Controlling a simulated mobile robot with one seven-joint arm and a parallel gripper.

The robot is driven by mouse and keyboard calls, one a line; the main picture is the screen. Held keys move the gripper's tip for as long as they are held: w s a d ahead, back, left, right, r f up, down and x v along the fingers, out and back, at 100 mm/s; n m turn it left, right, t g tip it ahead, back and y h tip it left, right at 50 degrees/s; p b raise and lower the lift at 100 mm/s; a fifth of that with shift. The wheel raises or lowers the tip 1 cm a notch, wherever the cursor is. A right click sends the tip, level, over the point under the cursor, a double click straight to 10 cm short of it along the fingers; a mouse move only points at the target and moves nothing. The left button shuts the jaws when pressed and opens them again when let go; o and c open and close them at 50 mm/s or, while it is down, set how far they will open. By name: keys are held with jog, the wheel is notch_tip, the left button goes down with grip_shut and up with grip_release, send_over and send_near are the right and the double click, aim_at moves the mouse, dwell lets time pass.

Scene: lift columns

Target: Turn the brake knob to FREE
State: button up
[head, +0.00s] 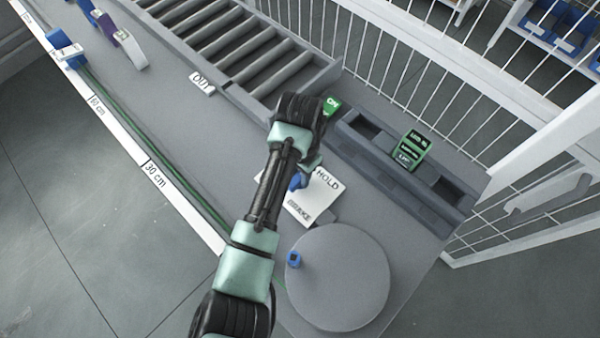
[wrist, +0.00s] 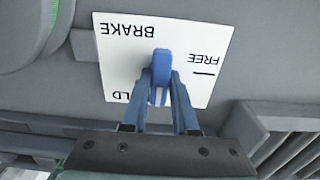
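The white brake plate (head: 316,202) lies on the grey deck, partly hidden by my arm in the head view; HOLD and BRAKE are readable there. In the wrist view the plate (wrist: 112,62) appears upside down, with FREE and a black tick at the right and HOLD partly covered at the lower left. The blue brake knob (wrist: 161,66) is at the plate's middle, its long side running up and down the picture, not towards the FREE tick. My gripper (wrist: 162,80) has its two fingers close against both sides of the knob.
A grey round disc (head: 345,285) with a small blue peg (head: 294,259) is beside the plate. A roller bed (head: 240,45), a dark tray (head: 365,140) with a green device (head: 411,150), and a white rail fence (head: 420,65) lie beyond.

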grip_shut()
jog(key=shift+r+n+p, duration=0.1)
jog(key=shift+n+p, duration=0.2)
jog(key=n+p, duration=0.3)
jog(key=n, duration=0.1)
jog(key=shift+d+n, duration=0.1)
jog(key=shift+n, duration=0.8)
